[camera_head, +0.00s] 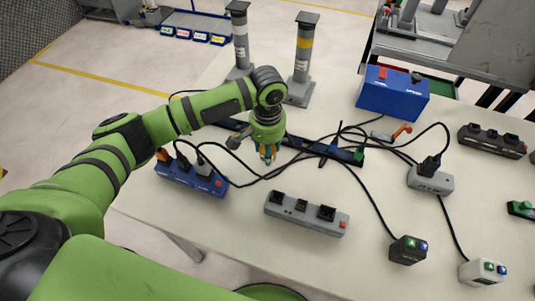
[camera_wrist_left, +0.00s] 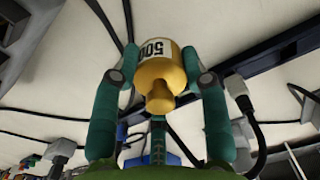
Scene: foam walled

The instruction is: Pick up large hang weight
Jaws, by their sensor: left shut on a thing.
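The large hang weight (camera_wrist_left: 162,75) is a yellow cylinder with a narrower knob and a white label reading 500. In the left wrist view it sits between the two green fingers of my left gripper (camera_wrist_left: 157,58), which is shut on it. In the head view my left gripper (camera_head: 267,155) points down over the middle of the white table, and the weight is mostly hidden there. Whether the weight touches the table is not clear. My right gripper is not in view.
On the table (camera_head: 180,225) are a blue power strip (camera_head: 190,177), a grey power strip (camera_head: 306,213), a blue box (camera_head: 392,95) and two grey posts (camera_head: 302,60). Black cables cross around the gripper and over a dark rail (camera_head: 345,154). The front right has bare patches.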

